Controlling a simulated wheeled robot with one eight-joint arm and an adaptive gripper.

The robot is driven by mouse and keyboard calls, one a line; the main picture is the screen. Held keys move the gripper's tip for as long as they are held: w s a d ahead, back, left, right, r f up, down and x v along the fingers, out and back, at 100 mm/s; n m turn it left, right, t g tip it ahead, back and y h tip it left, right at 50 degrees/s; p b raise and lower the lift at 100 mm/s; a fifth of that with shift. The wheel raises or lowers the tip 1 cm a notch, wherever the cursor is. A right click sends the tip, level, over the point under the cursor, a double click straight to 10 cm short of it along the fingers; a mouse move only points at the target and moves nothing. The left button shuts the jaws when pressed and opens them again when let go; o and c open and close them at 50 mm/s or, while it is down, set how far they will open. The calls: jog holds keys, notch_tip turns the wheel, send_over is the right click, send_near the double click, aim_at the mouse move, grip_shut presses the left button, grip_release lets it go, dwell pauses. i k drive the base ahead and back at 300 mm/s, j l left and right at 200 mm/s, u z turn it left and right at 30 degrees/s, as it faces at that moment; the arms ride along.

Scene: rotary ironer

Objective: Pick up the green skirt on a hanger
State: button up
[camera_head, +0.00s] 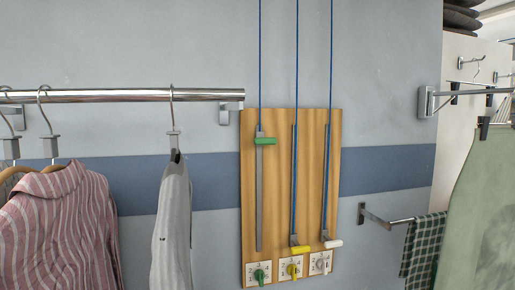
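A pale green cloth garment (482,215), which looks like the green skirt, hangs at the right edge. A dark clip (484,127) holds its top edge. Its right side and lower part are cut off by the frame, and I cannot clearly make out its whole hanger. My gripper is not in view.
A metal wall rail (130,96) at left carries a striped shirt (62,225) and a grey garment (172,225) on hangers. A wooden board (310,160) with cords and coloured handles is on the wall. A green checked cloth (422,248) hangs from a short bar (385,218).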

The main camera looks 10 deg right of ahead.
aim_at(477, 252)
jog(key=l+u, duration=0.15)
jog(key=u, duration=0.2)
jog(key=l+u, duration=0.15)
jog(key=u, duration=0.15)
jog(key=k+l+u, duration=0.1)
jog(key=u, duration=0.25)
jog(key=z, duration=2.6)
jog(key=i+l+u, duration=0.1)
jog(key=l+u, duration=0.15)
jog(key=u, duration=0.15)
jog(key=l+u, duration=0.25)
jog(key=u, duration=0.15)
jog(key=i+l+u, duration=0.1)
jog(key=l+u, duration=0.2)
jog(key=u, duration=0.15)
